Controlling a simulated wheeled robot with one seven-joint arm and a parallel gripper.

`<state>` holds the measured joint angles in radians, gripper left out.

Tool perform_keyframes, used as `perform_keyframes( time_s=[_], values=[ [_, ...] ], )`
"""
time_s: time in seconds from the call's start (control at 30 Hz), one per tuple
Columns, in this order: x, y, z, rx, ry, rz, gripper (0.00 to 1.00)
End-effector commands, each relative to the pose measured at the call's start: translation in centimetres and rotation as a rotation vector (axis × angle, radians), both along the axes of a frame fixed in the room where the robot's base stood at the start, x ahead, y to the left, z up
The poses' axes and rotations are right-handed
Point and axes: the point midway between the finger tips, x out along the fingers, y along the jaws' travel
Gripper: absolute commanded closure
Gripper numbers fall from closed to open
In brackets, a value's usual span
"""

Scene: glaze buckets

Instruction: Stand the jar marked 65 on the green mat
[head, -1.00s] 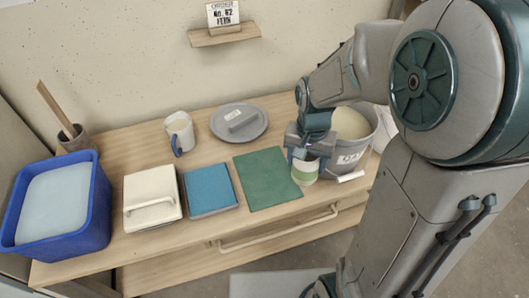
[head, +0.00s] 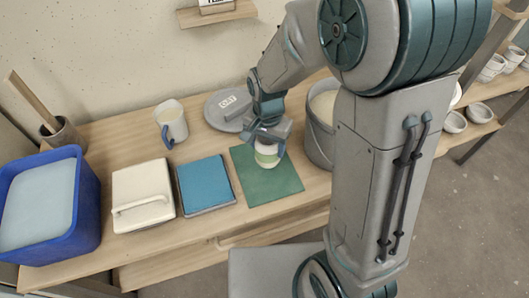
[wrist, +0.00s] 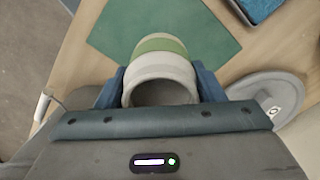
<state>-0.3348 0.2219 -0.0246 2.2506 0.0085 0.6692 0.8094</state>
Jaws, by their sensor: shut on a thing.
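My gripper (head: 268,138) is shut on a small white jar with a green band (head: 266,156). The jar is over the back part of the green mat (head: 270,184); I cannot tell whether its base touches the mat. In the wrist view the jar (wrist: 160,62) sits between the two blue fingers, its open mouth toward the camera and the mat (wrist: 205,20) behind it. No number shows on the jar's visible side, so I cannot read its mark.
A large grey bucket (head: 318,145) stands just right of the mat. A blue tile (head: 206,183) lies to its left, beside a white lidded box (head: 142,195). A grey round lid (head: 222,108) and a mug (head: 172,122) are behind. A blue tub (head: 75,215) stands far left.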

Motion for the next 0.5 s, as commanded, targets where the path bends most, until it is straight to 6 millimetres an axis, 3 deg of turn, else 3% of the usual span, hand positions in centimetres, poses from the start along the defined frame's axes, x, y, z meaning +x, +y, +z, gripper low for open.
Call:
perform_keyframes(
  time_s=[0.17,0.4,0.5],
  values=[
    [0.6,0.7,-0.8,0.0,0.0,-0.001,0.71],
    [0.5,0.7,-4.1,-0.001,0.003,-0.001,0.71],
    [0.6,0.7,-4.6,0.0,-0.001,-0.001,0.71]
  ],
)
